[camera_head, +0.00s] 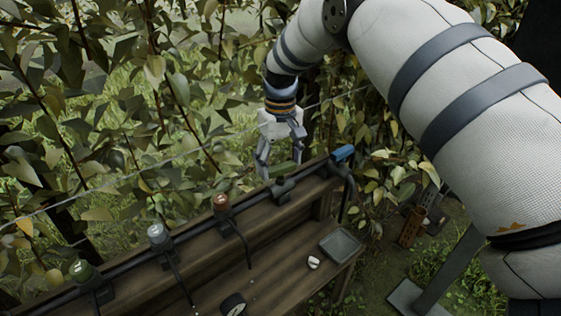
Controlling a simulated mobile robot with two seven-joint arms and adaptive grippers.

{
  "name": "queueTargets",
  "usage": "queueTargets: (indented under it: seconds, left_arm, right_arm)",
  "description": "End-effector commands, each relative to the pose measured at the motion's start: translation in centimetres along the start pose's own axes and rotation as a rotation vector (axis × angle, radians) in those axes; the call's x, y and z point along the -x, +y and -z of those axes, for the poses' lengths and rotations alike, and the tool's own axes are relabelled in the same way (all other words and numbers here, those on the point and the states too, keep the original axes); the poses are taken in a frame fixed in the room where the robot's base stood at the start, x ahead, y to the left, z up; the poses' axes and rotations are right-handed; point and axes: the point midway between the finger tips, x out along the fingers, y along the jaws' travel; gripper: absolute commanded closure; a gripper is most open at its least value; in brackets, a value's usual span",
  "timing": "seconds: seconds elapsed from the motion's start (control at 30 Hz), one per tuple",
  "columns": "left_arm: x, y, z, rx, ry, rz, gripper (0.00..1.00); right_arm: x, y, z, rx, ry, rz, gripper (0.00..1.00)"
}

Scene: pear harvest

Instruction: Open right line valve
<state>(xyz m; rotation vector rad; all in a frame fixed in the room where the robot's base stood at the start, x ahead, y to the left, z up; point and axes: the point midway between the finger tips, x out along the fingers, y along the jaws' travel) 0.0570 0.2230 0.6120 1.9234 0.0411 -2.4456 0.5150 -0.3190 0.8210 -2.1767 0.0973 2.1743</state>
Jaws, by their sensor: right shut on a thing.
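A row of small valves runs along a dark pipe on the wooden bench. The right-hand valve (283,187) has a dark body, and a flat greenish handle (281,169) shows above it. My right gripper (281,166) points down over this valve, with one finger on each side of the handle. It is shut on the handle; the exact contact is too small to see. To the left stand an orange-topped valve (221,202), a white-topped valve (157,233) and a green-topped valve (82,271). My left gripper is not in view.
A blue fitting (343,153) sits at the pipe's right end. The wooden bench (275,250) carries a grey tray (341,245), a small white object (313,262) and a round gauge (233,305). Leafy branches and a wire stand close behind. My right arm fills the upper right.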

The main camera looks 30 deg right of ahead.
Motion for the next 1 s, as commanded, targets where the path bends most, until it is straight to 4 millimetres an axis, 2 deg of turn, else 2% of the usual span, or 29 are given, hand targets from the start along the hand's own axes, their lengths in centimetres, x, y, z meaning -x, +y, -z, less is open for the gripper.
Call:
queueTargets:
  seconds: [0.4,0.93,0.97,1.0]
  left_arm:
    - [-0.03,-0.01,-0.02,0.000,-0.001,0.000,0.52]
    - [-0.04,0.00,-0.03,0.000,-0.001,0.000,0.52]
    - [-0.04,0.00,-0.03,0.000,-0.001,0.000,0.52]
    - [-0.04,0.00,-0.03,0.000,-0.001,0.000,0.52]
  right_arm:
    - [-0.18,-0.01,-0.08,0.164,-0.004,0.001,0.61]
    - [-0.21,0.00,-0.11,0.186,-0.005,0.000,0.61]
    - [-0.21,-0.01,-0.11,0.186,-0.005,0.000,0.31]
    - [-0.21,-0.01,-0.11,0.186,-0.005,0.000,0.22]
